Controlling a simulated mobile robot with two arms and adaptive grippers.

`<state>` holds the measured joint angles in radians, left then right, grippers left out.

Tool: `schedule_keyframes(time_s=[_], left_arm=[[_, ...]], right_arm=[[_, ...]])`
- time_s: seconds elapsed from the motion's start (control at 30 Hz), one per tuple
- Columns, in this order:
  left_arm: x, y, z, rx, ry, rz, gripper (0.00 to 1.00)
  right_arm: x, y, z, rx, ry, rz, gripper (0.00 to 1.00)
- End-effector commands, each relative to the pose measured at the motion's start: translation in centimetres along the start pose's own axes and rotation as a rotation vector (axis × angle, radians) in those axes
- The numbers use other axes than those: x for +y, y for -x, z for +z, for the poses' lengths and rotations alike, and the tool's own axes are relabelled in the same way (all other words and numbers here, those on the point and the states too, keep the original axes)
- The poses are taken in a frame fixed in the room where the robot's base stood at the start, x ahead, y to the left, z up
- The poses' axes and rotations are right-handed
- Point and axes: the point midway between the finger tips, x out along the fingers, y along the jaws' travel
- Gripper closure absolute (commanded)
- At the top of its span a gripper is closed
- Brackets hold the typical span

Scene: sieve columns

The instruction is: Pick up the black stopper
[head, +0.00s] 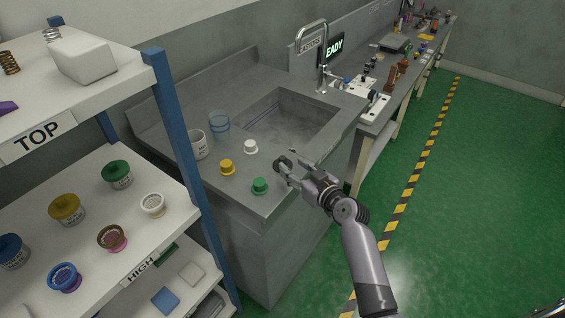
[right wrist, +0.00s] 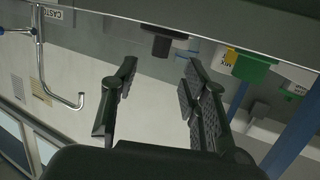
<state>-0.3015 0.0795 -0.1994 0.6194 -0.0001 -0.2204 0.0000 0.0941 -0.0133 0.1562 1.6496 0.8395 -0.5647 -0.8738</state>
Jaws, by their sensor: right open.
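The black stopper (head: 284,161) stands on the grey sink counter, near its front edge. In the head view it is right by the fingertips of my right gripper (head: 288,168), which partly cover it. In the right wrist view the black stopper (right wrist: 162,43) shows beyond the fingertips, in line with the gap between the two fingers. My right gripper (right wrist: 155,85) is open, with nothing between its fingers. My left gripper does not show.
Green (head: 260,186), yellow (head: 227,167) and white (head: 251,147) stoppers stand nearby on the counter. A blue-rimmed glass (head: 219,125) and white cup (head: 199,144) stand behind. A sink basin (head: 285,122) lies beyond; a shelf with jars (head: 66,209) is at left.

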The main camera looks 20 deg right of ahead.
Motion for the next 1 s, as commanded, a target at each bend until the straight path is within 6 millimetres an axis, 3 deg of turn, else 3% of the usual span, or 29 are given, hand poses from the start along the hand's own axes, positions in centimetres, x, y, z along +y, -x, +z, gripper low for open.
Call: schedule_keyframes(time_s=[0.17,0.53,0.87,1.0], left_arm=[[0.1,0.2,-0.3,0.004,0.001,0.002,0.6],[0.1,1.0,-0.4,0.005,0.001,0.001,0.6],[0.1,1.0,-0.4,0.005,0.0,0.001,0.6],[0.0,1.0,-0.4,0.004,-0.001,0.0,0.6]], right_arm=[[0.0,-0.9,-0.1,0.001,-0.001,0.001,0.59],[0.1,-5.2,-0.1,-0.001,-0.001,0.001,0.59],[0.0,-5.6,0.0,-0.001,0.0,0.001,0.59],[0.1,-5.5,0.0,-0.001,0.0,0.001,0.69]])
